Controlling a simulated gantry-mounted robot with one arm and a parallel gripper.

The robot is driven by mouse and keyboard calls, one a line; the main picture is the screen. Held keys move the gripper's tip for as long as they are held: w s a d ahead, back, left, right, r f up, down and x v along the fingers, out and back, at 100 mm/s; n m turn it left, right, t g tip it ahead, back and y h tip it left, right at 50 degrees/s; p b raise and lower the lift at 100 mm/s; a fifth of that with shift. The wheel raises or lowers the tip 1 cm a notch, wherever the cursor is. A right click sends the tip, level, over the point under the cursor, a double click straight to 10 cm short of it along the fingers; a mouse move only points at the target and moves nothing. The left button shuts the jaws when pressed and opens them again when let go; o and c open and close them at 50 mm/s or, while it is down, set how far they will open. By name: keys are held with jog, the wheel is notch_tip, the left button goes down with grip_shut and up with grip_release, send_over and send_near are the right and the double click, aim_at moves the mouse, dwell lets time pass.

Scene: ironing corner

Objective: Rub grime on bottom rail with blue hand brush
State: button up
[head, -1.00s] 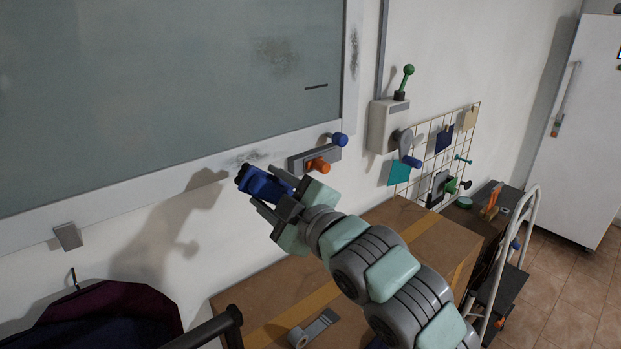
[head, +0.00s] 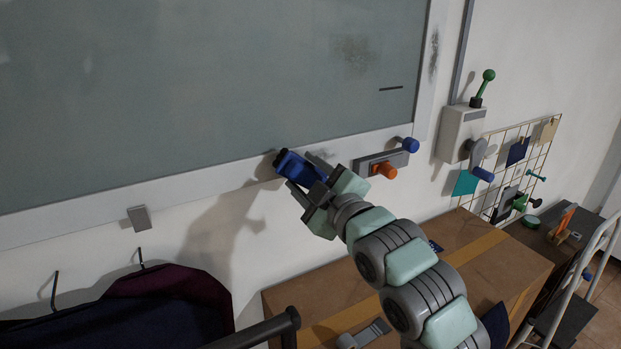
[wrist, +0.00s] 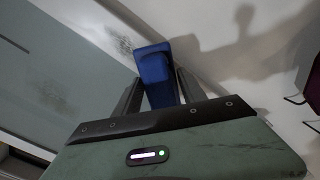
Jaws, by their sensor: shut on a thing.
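My gripper (head: 305,173) is shut on the blue hand brush (head: 296,167) in front of the whiteboard's pale bottom rail (head: 190,183). The brush's dark end overlaps the rail in the head view; I cannot tell whether it touches. Dark grime (head: 323,157) shows on the rail just right of the brush, partly hidden by my gripper. In the wrist view the brush (wrist: 155,72) stands out between my fingers (wrist: 160,95), and the grime (wrist: 122,43) is at its upper left, on the rail.
A grey plate with an orange knob (head: 385,170) and a blue knob (head: 410,145) sit right of my gripper. Other smudges mark the board (head: 355,52) and the right rail. A cardboard box (head: 470,250) stands below.

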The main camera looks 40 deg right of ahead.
aim_at(319, 172)
jog(key=shift+b+x, duration=0.55)
jog(key=shift+x, duration=0.45)
dwell(0.5)
jog(key=shift+d, duration=0.15)
jog(key=d+b, duration=0.1)
jog(key=s+d+b, duration=0.1)
jog(key=shift+d+f, duration=0.15)
jog(key=shift+d, duration=0.15)
jog(key=shift+s+d+b, duration=0.15)
jog(key=shift+d+b, duration=0.3)
jog(key=shift+d, duration=0.1)
jog(key=d+b, duration=0.2)
jog(key=d, duration=0.1)
jog(key=shift+s, duration=0.3)
jog(key=shift+s+d+f+b, duration=0.1)
jog(key=shift+s+d+b, duration=0.05)
jog(key=shift+d+b, duration=0.4)
jog(key=shift+s+d+b, duration=0.15)
jog(key=shift+d+b, duration=0.35)
jog(key=shift+b, duration=0.1)
jog(key=shift+s+d+r+b, duration=0.2)
jog(key=shift+d+b, duration=0.3)
jog(key=shift+d, duration=0.3)
jog(key=shift+w+f+b, duration=0.1)
jog(key=shift+f+b, duration=0.05)
jog(key=shift+b, duration=0.2)
